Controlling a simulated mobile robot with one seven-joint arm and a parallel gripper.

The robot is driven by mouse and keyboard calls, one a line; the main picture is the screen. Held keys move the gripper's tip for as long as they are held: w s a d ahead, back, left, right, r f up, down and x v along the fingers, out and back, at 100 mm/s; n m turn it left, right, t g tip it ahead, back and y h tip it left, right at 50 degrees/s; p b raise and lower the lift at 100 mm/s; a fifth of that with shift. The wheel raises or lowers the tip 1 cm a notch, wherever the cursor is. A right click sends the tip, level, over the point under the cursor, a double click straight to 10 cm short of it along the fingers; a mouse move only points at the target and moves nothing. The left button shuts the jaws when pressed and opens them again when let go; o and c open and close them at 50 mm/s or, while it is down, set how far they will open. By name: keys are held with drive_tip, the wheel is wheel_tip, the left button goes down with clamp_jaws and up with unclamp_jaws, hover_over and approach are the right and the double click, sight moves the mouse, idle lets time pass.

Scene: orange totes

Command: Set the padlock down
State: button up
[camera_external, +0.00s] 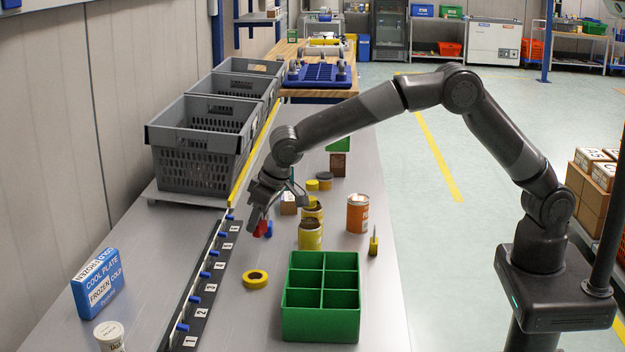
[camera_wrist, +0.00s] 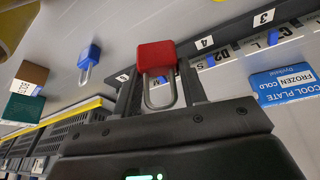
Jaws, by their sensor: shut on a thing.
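My gripper (camera_external: 262,212) is above the grey bench, beside the far part of the numbered black strip. It is shut on a red padlock (camera_wrist: 157,54). In the wrist view the padlock's body sticks out beyond the fingertips and its metal shackle is between the two fingers (camera_wrist: 158,85). The red padlock also shows in the external view (camera_external: 261,229), below my gripper and apart from the bench as far as I can tell. A blue padlock (camera_wrist: 89,56) lies on the bench to one side; in the external view it is partly hidden behind the gripper.
The black numbered strip (camera_external: 205,290) has blue pegs along it. A green divided box (camera_external: 320,335), yellow tape roll (camera_external: 256,279), several cans (camera_external: 310,235) and a blue carton (camera_external: 98,284) stand around. Grey crates (camera_external: 197,145) are at the back left. Bench between tape and strip is clear.

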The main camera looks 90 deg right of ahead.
sight(262, 235)
wheel_tip(262, 235, down, 7)
drive_tip(key=shift+f, duration=0.1)
idle(0.4)
drive_tip(key=o, duration=1)
drive_tip(key=shift+f, duration=0.1)
